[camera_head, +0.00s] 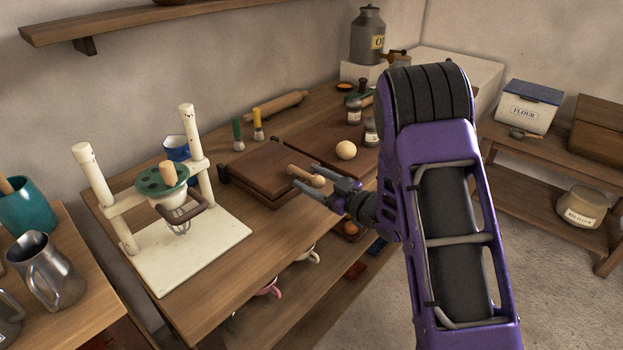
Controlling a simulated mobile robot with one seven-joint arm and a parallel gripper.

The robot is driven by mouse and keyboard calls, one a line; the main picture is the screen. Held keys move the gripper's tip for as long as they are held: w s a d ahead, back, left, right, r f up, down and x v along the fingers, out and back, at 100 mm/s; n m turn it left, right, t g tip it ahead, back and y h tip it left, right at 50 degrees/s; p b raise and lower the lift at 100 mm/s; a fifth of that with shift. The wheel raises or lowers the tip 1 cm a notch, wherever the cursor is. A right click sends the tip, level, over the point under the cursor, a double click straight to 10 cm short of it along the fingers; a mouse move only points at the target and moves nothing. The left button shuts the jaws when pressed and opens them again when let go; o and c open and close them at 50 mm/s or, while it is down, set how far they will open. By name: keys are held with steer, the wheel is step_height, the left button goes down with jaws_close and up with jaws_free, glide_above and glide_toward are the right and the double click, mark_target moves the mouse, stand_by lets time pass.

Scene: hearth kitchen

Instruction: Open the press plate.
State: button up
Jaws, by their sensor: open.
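The press (262,170) is a dark wooden block of stacked plates on the wooden table, with a dark hinge at its left edge. Its upper plate lies flat on the lower one. A light wooden handle (304,175) sticks out from its right side. My gripper (312,190) is open at the handle, with its fingers just in front of and around the handle's outer end. I cannot tell whether the fingers touch it. My purple arm hides the table to the right of the gripper.
A white stand with posts and a whisk (182,220) is left of the press. A dough ball (346,150) lies on a dark board behind the handle. Cups sit on the shelf below.

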jaws_close()
stand_by(0.4)
stand_by(1.1)
